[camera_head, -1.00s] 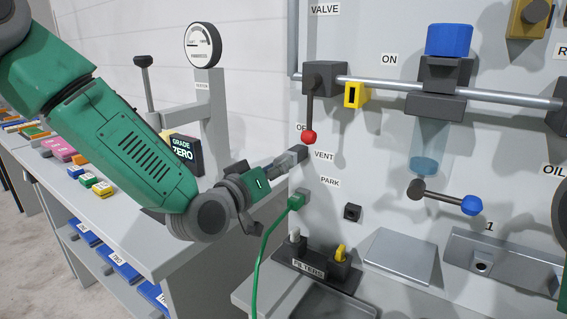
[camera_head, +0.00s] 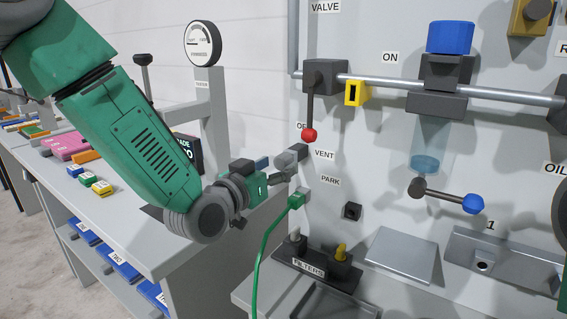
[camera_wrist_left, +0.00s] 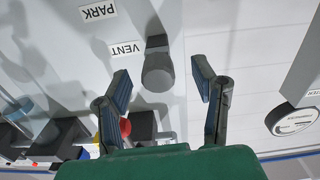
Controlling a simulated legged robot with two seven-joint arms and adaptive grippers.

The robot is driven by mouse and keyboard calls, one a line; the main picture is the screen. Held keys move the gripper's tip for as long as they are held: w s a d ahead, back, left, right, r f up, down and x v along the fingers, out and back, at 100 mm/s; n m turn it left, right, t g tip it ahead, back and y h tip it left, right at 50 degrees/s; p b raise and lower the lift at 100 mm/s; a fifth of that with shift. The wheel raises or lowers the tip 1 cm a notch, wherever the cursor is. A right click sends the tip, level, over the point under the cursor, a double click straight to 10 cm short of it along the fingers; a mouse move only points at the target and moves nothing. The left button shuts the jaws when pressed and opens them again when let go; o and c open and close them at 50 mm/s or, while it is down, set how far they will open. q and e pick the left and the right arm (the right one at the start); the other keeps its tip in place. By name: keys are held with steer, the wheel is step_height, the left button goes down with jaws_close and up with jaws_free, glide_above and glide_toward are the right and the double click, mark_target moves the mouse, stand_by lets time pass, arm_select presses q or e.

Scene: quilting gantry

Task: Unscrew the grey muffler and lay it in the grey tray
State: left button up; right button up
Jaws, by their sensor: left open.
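The grey muffler (camera_head: 287,160) is a short rounded cylinder on the wall fitting beside the VENT label. In the left wrist view the muffler (camera_wrist_left: 158,72) sits on a dark square fitting. My left gripper (camera_head: 272,170) is open just in front of it. In the wrist view the fingers (camera_wrist_left: 162,84) stand apart on either side of the muffler's near end, with gaps visible. I cannot tell how far its end reaches between them. A grey tray (camera_head: 335,304) lies low in front of the panel, partly cut off by the picture's bottom edge. My right gripper is not in view.
A green hose plugs into the panel at a green connector (camera_head: 296,201) just below my gripper. A red-knobbed lever (camera_head: 309,134) hangs above right. A dark FILTERS rack (camera_head: 310,268) stands behind the tray. The tester post (camera_head: 212,120) is behind my arm.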

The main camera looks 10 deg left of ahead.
arm_select(q)
steer(key=m+b, duration=0.1)
steer(key=m, duration=0.4)
steer(key=shift+m, duration=0.4)
steer(key=m+b, duration=0.1)
steer(key=m, duration=0.3)
steer(key=shift+r, duration=0.1)
jaws_close()
steer(key=shift+r+n+p, duration=0.1)
steer(key=shift+n+p, duration=0.2)
steer(key=shift+n, duration=1.7)
